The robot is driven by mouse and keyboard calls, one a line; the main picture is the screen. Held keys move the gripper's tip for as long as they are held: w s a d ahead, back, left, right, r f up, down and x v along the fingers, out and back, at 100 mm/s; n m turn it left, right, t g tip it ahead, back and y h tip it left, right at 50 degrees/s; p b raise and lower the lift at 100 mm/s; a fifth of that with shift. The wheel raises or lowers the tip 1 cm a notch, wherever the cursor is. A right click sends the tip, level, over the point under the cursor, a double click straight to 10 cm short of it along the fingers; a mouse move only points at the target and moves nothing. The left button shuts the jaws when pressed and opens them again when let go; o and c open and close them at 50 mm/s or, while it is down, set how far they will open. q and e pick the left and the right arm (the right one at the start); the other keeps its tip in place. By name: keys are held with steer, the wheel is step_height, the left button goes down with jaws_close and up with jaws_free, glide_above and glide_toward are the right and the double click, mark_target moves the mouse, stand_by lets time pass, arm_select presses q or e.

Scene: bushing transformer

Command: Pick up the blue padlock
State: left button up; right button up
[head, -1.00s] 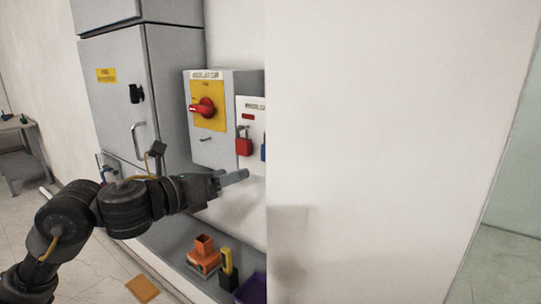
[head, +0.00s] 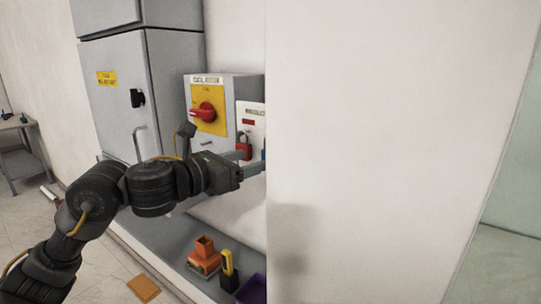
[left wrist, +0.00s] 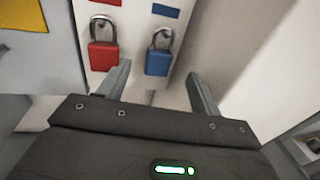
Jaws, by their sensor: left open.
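The blue padlock (left wrist: 158,62) hangs by its shackle on a white board, to the right of a red padlock (left wrist: 103,56) in the left wrist view. In the head view only a sliver of blue shows at the wall's edge, and the red padlock (head: 244,146) shows partly above my gripper. My left gripper (left wrist: 160,85) is open and empty. Its fingers point up toward the board; in the left wrist view, the blue padlock appears between the fingertips, nearer the left one. I cannot tell that either finger touches it. In the head view the left gripper (head: 256,163) is in front of the board.
A grey isolator box with a red rotary switch (head: 207,112) is left of the board. A large white wall (head: 390,150) blocks the right side. Below, an orange item (head: 204,258), a yellow-black item (head: 229,268) and a purple bin (head: 252,290) sit on a grey ledge.

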mark_target(262, 157)
arm_select(q)
steer(key=p+x, duration=0.2)
steer(key=x, duration=0.3)
steer(key=shift+w+p, duration=0.1)
steer(key=shift+p, duration=0.3)
steer(key=shift+a, duration=0.1)
steer(key=shift+c, duration=1.4)
steer(key=c, duration=0.7)
steer(key=shift+c, duration=0.9)
